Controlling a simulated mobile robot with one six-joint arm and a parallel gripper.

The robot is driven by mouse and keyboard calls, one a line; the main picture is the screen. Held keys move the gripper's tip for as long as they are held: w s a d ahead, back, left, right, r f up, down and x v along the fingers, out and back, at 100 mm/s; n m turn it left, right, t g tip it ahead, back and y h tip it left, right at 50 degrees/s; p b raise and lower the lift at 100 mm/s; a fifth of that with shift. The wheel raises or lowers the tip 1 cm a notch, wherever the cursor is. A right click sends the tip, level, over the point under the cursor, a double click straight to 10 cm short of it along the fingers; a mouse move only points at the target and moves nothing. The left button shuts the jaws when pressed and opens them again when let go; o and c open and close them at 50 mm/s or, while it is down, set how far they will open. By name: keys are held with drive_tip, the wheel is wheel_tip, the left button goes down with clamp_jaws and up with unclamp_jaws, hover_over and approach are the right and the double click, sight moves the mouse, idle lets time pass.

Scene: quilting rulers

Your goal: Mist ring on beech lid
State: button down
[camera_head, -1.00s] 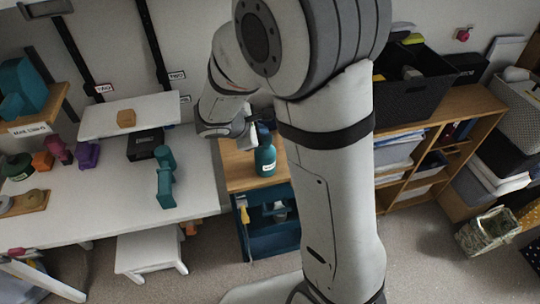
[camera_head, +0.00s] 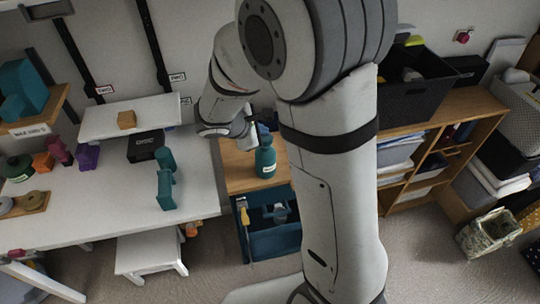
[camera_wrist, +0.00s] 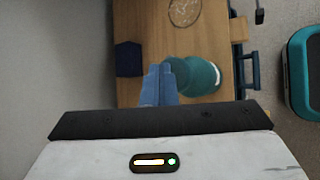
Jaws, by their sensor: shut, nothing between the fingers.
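My gripper (camera_wrist: 165,84) is shut and empty over the wooden cabinet top (camera_wrist: 140,93). In the head view my gripper (camera_head: 250,132) is beside the neck of a labelled teal bottle (camera_head: 265,162). The bottle (camera_wrist: 203,76) stands just right of the fingers in the wrist view; whether they touch is unclear. A pale round disc (camera_wrist: 185,10) lies flat on the cabinet top and may be the beech lid. At far left in the head view, a grey ring (camera_head: 5,206) lies beside an olive-brown ring (camera_head: 34,199) on a wooden board. The grey one may be the mist ring.
A dark blue item (camera_wrist: 129,58) is left of the fingers in the wrist view. The white table holds a teal item (camera_head: 165,188), a black box (camera_head: 146,146) and a low white shelf (camera_head: 125,122). A white stool (camera_head: 150,256) stands below. Grey floor lies in front.

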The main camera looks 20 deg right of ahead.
sight(264, 139)
drive_tip(key=shift+r+p, duration=2)
drive_tip(key=shift+r, duration=1)
drive_tip(key=shift+s+d+r, duration=0.1)
drive_tip(key=shift+s+d, duration=0.05)
drive_tip(key=shift+s, duration=0.05)
drive_tip(key=s+d+r+m+g+y, duration=0.1)
drive_tip(key=s+r+m+y, duration=0.2)
drive_tip(key=s+m, duration=0.5)
drive_tip(key=s+d+r+m+g+y, duration=0.1)
drive_tip(key=s+r+m+y, duration=0.3)
drive_tip(key=s+m, duration=0.4)
drive_tip(key=s, duration=0.4)
drive_tip(key=shift+s, duration=0.25)
